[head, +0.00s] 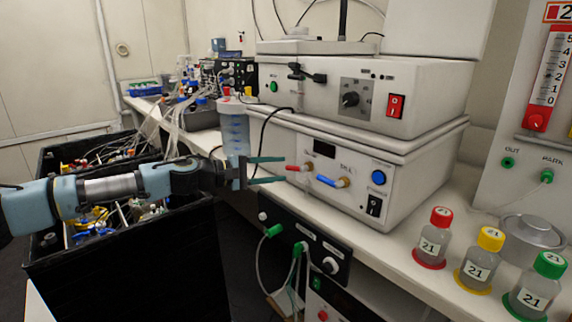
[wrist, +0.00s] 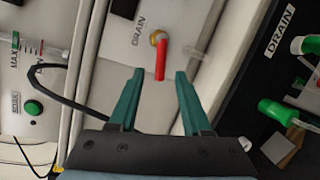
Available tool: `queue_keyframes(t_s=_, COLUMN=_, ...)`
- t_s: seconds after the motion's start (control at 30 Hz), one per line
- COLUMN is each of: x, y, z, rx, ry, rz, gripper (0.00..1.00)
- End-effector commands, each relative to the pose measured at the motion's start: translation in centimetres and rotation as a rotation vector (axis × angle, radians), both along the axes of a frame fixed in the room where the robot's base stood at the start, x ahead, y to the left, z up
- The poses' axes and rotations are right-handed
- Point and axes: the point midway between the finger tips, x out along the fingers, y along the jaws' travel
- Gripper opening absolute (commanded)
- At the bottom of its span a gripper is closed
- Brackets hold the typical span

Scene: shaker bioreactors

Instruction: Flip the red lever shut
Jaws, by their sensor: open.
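My gripper (head: 282,169) is open with teal fingers, just left of the lever. In the wrist view the lever's free end appears between the fingertips of my gripper (wrist: 160,74). No contact is visible. Nothing is held.
A blue lever (head: 330,181) is right of the red one on the same panel. A clear column (head: 234,130) stands behind my gripper. A dark cable (wrist: 75,98) runs near the left finger. A black control panel (head: 303,243) is below. Labelled bottles (head: 433,238) stand at right.

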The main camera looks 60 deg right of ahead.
Motion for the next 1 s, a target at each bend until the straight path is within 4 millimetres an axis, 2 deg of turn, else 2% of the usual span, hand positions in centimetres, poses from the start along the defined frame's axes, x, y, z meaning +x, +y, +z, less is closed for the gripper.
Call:
queue_keyframes(t_s=0.1, x=-1.0, y=-1.5, z=0.0, rx=0.001, ry=0.002, rz=-0.001, gripper=0.48)
queue_keyframes(t_s=0.23, x=-1.6, y=-2.4, z=-0.3, rx=0.001, ry=0.0, rz=0.0, gripper=0.48)
queue_keyframes(t_s=0.6, x=-1.9, y=-2.8, z=-0.5, rx=0.002, ry=0.0, rz=0.001, gripper=0.48)
queue_keyframes(t_s=1.0, x=-1.9, y=-2.8, z=-0.5, rx=0.001, ry=0.0, rz=0.0, gripper=0.03)
